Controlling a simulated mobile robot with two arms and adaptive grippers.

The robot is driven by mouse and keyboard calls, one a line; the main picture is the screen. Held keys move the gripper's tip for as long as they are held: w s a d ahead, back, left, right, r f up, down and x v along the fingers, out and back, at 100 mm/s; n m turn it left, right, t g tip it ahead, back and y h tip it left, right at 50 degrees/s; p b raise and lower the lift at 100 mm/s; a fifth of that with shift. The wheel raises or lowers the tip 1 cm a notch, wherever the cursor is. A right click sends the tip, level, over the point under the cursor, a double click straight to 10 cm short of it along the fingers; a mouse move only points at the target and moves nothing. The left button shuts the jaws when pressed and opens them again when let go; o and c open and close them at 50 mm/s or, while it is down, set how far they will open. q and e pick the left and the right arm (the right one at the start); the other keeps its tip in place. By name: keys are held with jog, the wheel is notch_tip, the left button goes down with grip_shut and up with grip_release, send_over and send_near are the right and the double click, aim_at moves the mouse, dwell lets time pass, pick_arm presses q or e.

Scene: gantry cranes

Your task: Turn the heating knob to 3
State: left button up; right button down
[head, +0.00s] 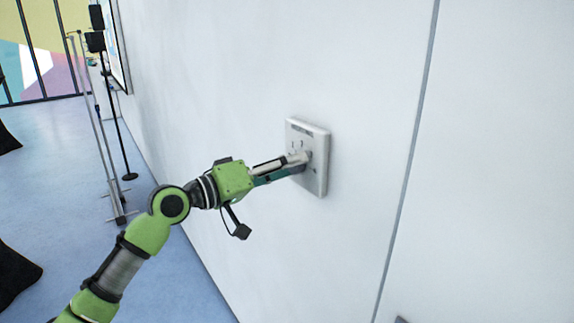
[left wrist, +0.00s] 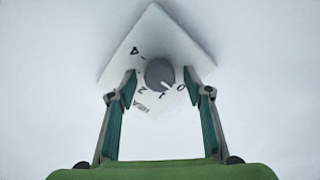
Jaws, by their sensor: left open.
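The heating panel is a pale plate (head: 308,150) on the white wall, and in the left wrist view it shows as a tilted square (left wrist: 152,40). A round grey knob (left wrist: 160,73) sits on it. A small white mark on the knob's lower edge points roughly toward the 1, between the printed 2 and 0. A printed 4 is at the upper left. My left gripper (head: 303,161) is at the panel. In the left wrist view, its open fingers (left wrist: 161,86) stand on both sides of the knob, with gaps. In the head view the gripper hides the knob. My right gripper is out of view.
The white wall (head: 230,60) is flat around the panel, with a vertical seam (head: 408,180) to the right. Thin stands (head: 112,120) are on the blue floor (head: 50,185) at the left. Dark objects (head: 12,275) are at the left edge.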

pick_arm(q)
jog(key=c, duration=1.1)
jog(key=shift+s+f+m+b, duration=0.1)
jog(key=shift+m+b, duration=3.85)
jog(key=shift+m, duration=2.75)
jog(key=shift+f+m+b, duration=0.1)
jog(key=shift+m+b, duration=3.8)
jog(key=shift+m, duration=2.8)
